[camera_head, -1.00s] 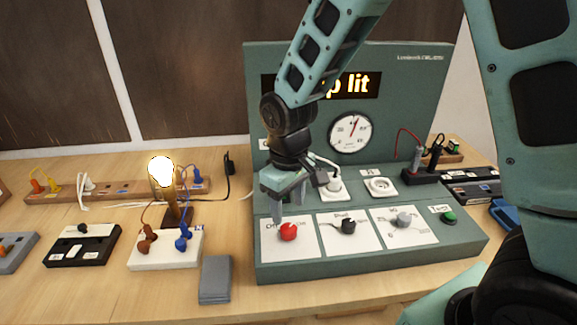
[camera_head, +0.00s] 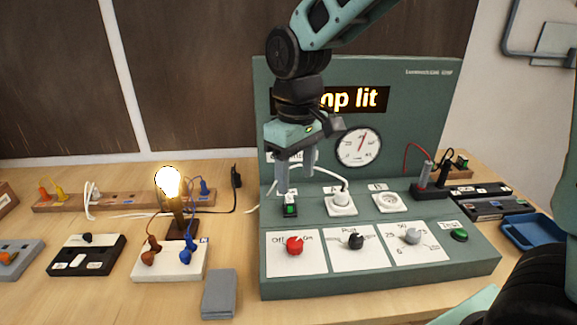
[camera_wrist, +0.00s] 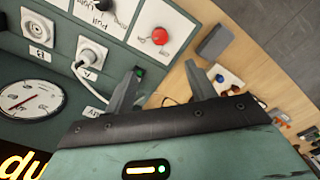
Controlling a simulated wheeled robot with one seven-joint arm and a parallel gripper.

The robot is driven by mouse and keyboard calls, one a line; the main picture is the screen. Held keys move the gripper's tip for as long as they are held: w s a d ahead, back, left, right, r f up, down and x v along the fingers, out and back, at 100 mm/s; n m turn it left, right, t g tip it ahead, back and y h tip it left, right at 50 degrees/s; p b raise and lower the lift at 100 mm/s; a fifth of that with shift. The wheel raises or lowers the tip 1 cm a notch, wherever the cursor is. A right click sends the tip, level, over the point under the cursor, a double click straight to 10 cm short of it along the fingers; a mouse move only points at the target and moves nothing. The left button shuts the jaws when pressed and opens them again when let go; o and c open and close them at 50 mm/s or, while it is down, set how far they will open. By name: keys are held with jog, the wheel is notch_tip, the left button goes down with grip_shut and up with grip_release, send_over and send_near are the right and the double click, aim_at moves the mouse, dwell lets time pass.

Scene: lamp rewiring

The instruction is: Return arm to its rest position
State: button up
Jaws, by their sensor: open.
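My gripper (camera_head: 296,178) is open and empty in the head view, raised in front of the green panel's upright back. Its fingers hang above the small green-lit switch (camera_head: 290,208) and touch nothing that I can see. The wrist view shows both fingers (camera_wrist: 160,85) apart with nothing between them. The arm comes down from the upper right. The green test panel (camera_head: 380,285) has a red knob (camera_head: 294,245), a black knob and a grey knob on white cards. Its display (camera_head: 355,99) is partly hidden by my gripper; "p lit" can be read. The lamp bulb (camera_head: 168,181) glows.
The white lamp base (camera_head: 185,268) with brown and blue plugs stands left of the panel. A grey block (camera_head: 219,294) lies in front of it. A wooden rail (camera_head: 130,198) with plugs runs behind. A blue tray (camera_head: 530,232) is at the right. Bare wood shows at the front left.

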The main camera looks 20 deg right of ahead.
jog(key=s+a+f+n, duration=0.1)
jog(key=s+a+f, duration=0.1)
jog(key=s, duration=0.8)
jog(key=s+a+f+n, duration=0.1)
jog(key=s+a, duration=0.3)
jog(key=s, duration=0.6)
jog(key=shift+a+f+n+y, duration=0.15)
jog(key=shift+f+n+y, duration=0.15)
jog(key=shift+f, duration=0.45)
